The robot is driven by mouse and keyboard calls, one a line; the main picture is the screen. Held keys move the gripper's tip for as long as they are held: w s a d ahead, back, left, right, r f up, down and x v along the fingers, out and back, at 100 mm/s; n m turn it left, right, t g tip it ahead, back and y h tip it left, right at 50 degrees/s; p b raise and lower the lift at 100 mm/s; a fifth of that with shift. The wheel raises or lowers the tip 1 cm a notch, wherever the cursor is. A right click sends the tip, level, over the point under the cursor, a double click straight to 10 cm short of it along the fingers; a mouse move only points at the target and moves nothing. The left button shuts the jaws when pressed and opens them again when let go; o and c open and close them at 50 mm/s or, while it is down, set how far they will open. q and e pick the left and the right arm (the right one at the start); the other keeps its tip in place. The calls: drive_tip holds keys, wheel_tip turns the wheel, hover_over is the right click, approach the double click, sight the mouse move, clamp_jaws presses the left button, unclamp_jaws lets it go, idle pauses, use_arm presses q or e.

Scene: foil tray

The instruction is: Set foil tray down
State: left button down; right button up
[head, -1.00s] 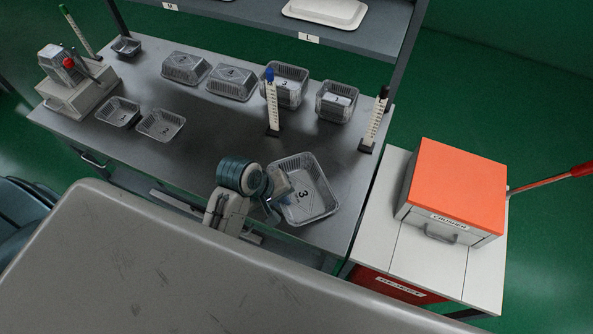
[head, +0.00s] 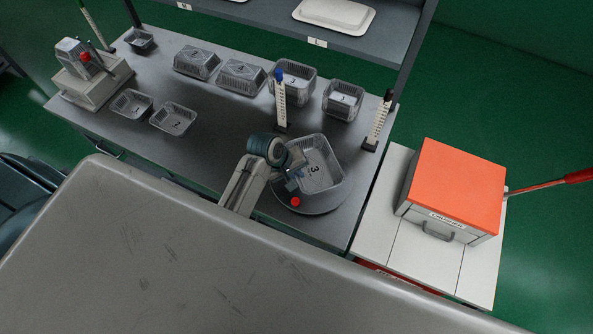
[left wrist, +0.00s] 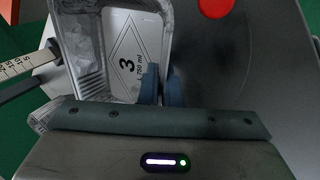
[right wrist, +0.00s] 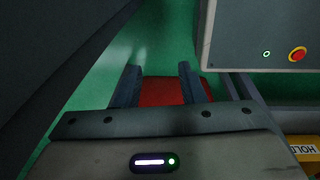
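The foil tray (head: 331,189), marked 3, is over a round dark plate (head: 308,208) near the front right of the bench. I cannot tell whether its base touches the plate. My left gripper (head: 292,168) is at the tray's near-left side. In the left wrist view the two fingers (left wrist: 161,84) are close together on the side wall of the tray (left wrist: 88,47), pinching it. My right gripper (right wrist: 159,84) is open and empty, well away from the tray, and is out of the head view.
A red button (head: 295,202) is at the plate's front. A blue-topped scale post (head: 281,103) and a black-topped one (head: 378,124) stand behind. Other trays, such as one marked 1 (head: 343,99), line the back. An orange-topped crusher (head: 455,190) stands right.

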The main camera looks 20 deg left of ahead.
use_arm(q)
drive_tip(key=shift+f, duration=0.1)
drive_tip(key=c, duration=1.6)
unclamp_jaws()
use_arm(e)
drive_tip(key=shift+a, duration=0.25)
drive_tip(key=shift+d, duration=0.1)
